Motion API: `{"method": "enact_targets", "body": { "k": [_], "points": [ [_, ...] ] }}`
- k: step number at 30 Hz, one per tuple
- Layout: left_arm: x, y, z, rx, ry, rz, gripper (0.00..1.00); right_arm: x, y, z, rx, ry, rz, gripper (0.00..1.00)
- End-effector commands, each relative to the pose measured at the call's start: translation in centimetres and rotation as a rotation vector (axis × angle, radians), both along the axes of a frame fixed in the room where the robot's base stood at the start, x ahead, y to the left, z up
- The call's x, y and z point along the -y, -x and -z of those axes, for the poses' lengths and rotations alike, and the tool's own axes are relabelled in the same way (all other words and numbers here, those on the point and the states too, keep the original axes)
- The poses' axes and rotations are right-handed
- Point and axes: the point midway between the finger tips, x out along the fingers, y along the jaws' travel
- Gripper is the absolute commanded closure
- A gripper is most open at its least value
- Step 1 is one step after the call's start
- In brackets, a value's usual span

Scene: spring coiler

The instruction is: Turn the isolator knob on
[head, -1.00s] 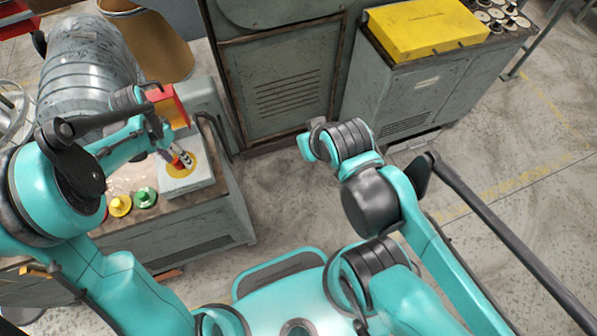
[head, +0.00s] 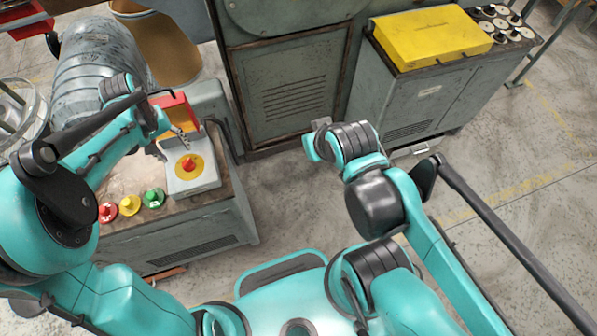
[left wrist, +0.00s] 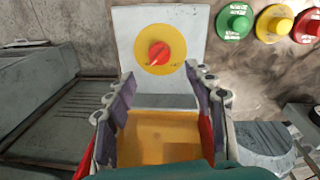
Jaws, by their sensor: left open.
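The isolator knob (head: 189,163) is red on a round yellow plate (head: 182,173), on a pale grey box (head: 207,181) on the bench at left. In the left wrist view, the knob (left wrist: 159,54) shows a pale mark pointing to the lower left. My left gripper (head: 180,137) is open and empty, beyond the knob in the head view and apart from it. Its two fingers (left wrist: 160,98) frame the box's lower edge in the wrist view. My right arm's end (head: 317,140) hangs over the floor; its fingers are not clear.
Red (head: 107,212), yellow (head: 129,205) and green (head: 154,198) buttons sit beside the box. A red and yellow housing (head: 178,103) stands behind it, close to my left gripper. A yellow case (head: 430,38) lies on the right cabinet. The floor between is clear.

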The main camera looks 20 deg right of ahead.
Motion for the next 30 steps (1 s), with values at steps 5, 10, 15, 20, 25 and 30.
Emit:
{"method": "enact_targets", "body": {
  "k": [5, 10, 15, 20, 25, 30],
  "points": [
    [-0.2, 2.0, -0.4, 0.068, -0.008, 0.015, 0.46, 0.0, 0.0, 2.3, 0.000, 0.000, 0.000, 1.00],
    [-0.4, 3.7, -1.1, 0.131, -0.017, 0.028, 0.46, 0.0, 0.0, 3.7, 0.000, 0.000, 0.000, 1.00],
    [-0.6, 5.5, -1.5, 0.195, -0.027, 0.041, 0.46, 0.0, 0.0, 5.1, 0.000, 0.000, 0.000, 1.00],
    [-0.8, 7.3, -1.5, 0.254, -0.038, 0.054, 0.46, 0.0, 0.0, 6.4, 0.000, 0.000, 0.000, 1.00],
    [-1.0, 9.3, -1.2, 0.317, -0.051, 0.069, 0.46, 0.0, 0.0, 7.9, 0.000, 0.000, 0.000, 1.00],
    [-1.2, 11.2, -0.5, 0.380, -0.063, 0.083, 0.46, 0.0, 0.0, 9.3, 0.000, 0.000, 0.000, 1.00]
  ]
}}
